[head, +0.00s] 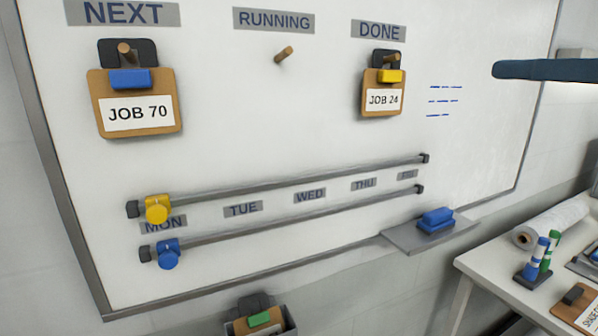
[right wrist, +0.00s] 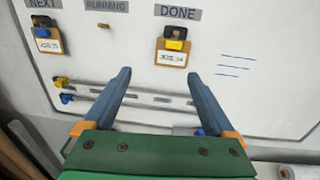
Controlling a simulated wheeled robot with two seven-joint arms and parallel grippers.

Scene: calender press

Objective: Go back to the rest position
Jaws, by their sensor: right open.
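My right gripper (right wrist: 160,76) is open and empty in the right wrist view, with its two blue fingers spread apart in front of the whiteboard. In the head view only a dark blue finger of the right gripper (head: 500,69) comes in from the right edge, right of the DONE column. I cannot tell its exact distance from the board. My left gripper is in neither view. The JOB 24 clipboard (head: 382,100) hangs on the DONE peg. The JOB 70 clipboard (head: 137,113) hangs on the NEXT peg (head: 124,48). The RUNNING peg (head: 284,54) is bare.
Two rails carry a yellow slider (head: 157,210) and a blue slider (head: 168,256) near MON. A blue eraser (head: 436,219) sits on the board's ledge (head: 400,238). A table (head: 480,262) at right holds markers (head: 538,257), a paper roll (head: 550,222) and a clipboard. A bin (head: 290,325) stands below the board.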

